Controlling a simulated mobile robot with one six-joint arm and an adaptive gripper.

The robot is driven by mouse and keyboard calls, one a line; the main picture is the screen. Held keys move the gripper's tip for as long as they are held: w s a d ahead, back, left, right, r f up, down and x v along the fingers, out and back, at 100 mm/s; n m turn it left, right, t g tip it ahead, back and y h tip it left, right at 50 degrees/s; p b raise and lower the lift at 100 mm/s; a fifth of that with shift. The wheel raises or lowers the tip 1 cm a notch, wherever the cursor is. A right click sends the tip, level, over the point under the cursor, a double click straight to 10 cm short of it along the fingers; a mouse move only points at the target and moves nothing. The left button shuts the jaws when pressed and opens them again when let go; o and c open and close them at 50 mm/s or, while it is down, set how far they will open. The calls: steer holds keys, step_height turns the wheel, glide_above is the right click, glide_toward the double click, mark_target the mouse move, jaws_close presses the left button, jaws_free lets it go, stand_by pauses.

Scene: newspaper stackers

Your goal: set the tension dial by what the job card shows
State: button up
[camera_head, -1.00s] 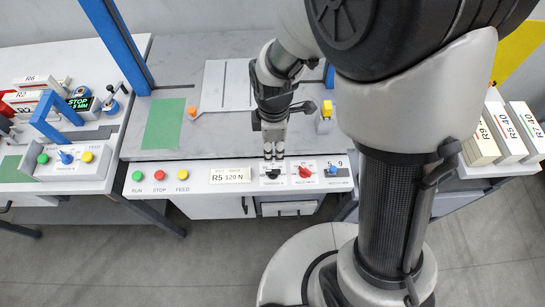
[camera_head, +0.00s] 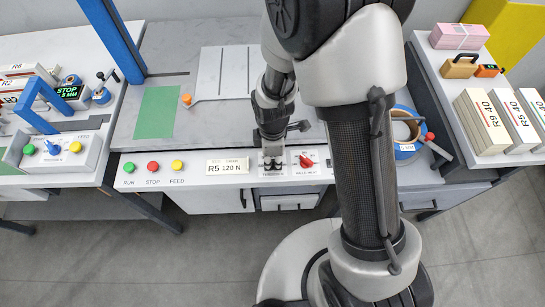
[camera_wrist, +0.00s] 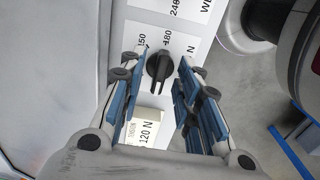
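The job card (camera_head: 228,167) on the panel front reads R5 120 N; part of it also shows in the wrist view (camera_wrist: 147,128). The black tension dial (camera_wrist: 158,66) sits on a white scale plate with printed numbers, among them 180; other figures are partly covered. My gripper (camera_wrist: 162,62) is open, with one blue-padded finger on each side of the dial and gaps showing beside it. In the head view my gripper (camera_head: 272,159) is low over the panel and mostly hides the dial. I cannot tell the dial's exact setting.
A red dial (camera_head: 306,162) is just right of my gripper. Green (camera_head: 129,168), red (camera_head: 153,167) and yellow (camera_head: 177,165) buttons line the panel's left. My arm hides the panel's right end. Newspaper stacks (camera_head: 483,120) stand on the right table. A green mat (camera_head: 155,112) lies behind.

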jaws_close()
steer(key=shift+m, duration=0.4)
steer(key=m, duration=0.3)
steer(key=shift+m+p, duration=0.3)
steer(key=shift+p, duration=0.1)
steer(key=m, duration=0.4)
steer(key=shift+m, duration=0.3)
steer(key=m+p, duration=0.1)
steer(key=m, duration=0.7)
steer(key=shift+m, duration=0.3)
